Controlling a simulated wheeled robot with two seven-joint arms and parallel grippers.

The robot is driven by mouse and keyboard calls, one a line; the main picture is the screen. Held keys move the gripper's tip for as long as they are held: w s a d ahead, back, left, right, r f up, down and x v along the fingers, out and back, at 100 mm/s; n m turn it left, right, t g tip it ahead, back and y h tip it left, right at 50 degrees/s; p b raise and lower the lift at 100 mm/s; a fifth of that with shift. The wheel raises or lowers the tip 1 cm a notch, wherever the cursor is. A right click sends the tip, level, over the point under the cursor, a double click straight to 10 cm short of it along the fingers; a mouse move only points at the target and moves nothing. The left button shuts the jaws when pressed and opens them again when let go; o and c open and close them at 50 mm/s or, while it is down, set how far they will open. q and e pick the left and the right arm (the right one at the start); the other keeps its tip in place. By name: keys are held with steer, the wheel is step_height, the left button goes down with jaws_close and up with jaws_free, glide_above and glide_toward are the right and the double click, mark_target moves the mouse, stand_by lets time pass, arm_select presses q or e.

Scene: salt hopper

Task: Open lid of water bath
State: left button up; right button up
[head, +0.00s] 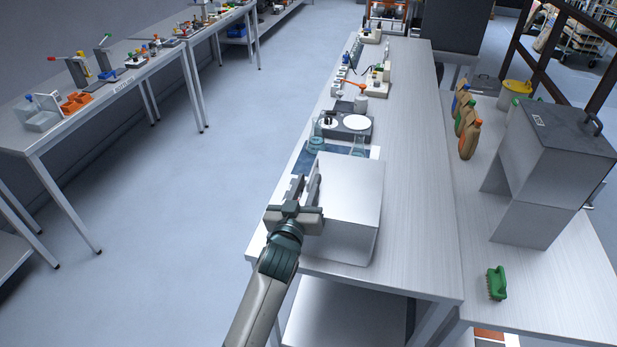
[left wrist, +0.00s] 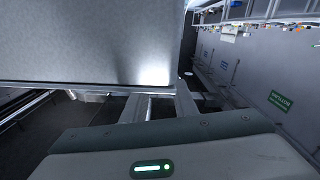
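A silver box (head: 345,190), which I take to be the water bath, stands on the near end of the long bench. Its smooth metal top looks closed in the head view. My left gripper (head: 307,185) is at the box's left side, with its two fingers apart and nothing seen between them. In the left wrist view, a large grey metal panel (left wrist: 90,45) fills the upper left, and the gripper's fingers (left wrist: 160,100) reach to its lower edge. The panel hides part of the fingers, and I cannot tell whether they touch it. My right gripper is not in view.
Glass flasks (head: 358,143) and a balance-like device (head: 345,123) stand just behind the box. The bench (head: 420,200) right of the box is clear.

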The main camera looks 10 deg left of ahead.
arm_select(q)
steer(key=shift+w, duration=0.55)
steer(key=shift+c, duration=0.4)
jaws_close()
steer(key=shift+d, duration=0.1)
stand_by(0.7)
